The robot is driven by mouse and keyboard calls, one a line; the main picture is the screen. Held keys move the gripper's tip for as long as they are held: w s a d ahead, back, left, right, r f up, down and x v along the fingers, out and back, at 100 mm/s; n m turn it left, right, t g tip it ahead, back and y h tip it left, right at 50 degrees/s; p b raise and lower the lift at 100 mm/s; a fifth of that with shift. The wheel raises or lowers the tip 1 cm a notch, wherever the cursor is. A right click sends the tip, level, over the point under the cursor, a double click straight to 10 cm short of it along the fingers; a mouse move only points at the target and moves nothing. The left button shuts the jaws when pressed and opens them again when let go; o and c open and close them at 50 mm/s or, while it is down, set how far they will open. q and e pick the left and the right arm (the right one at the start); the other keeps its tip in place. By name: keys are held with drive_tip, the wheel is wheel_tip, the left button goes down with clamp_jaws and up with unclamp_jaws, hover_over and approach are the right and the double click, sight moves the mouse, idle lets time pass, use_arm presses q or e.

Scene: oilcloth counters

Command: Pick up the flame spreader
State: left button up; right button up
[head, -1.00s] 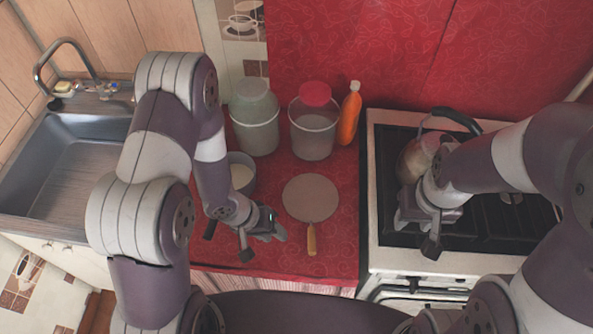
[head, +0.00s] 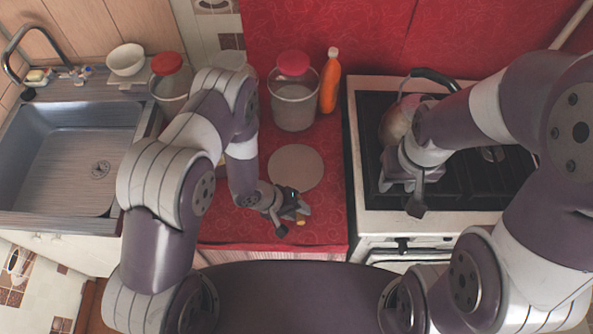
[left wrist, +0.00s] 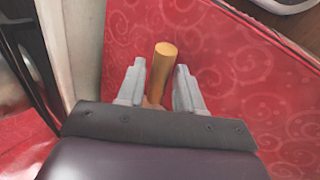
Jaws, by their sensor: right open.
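The flame spreader (head: 295,168) is a flat round grey disc with a wooden handle, lying on the red counter. Its handle end also shows in the left wrist view (left wrist: 162,65). My left gripper (head: 292,215) is at the handle, just in front of the disc, and hides most of the handle in the head view. In the left wrist view my left gripper (left wrist: 158,88) is open, one finger on each side of the handle, with small gaps. My right gripper (head: 402,196) is open over the stove's near left part, away from the spreader.
A red-lidded clear container (head: 293,100) and an orange bottle (head: 330,80) stand behind the spreader. A kettle (head: 398,120) is on the stove (head: 470,217) to the right. The sink (head: 60,165) is at the left, with a white bowl (head: 126,59) behind it.

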use_arm(q)
drive_tip(key=shift+w+f, duration=0.2)
clamp_jaws()
drive_tip(key=shift+r, duration=0.1)
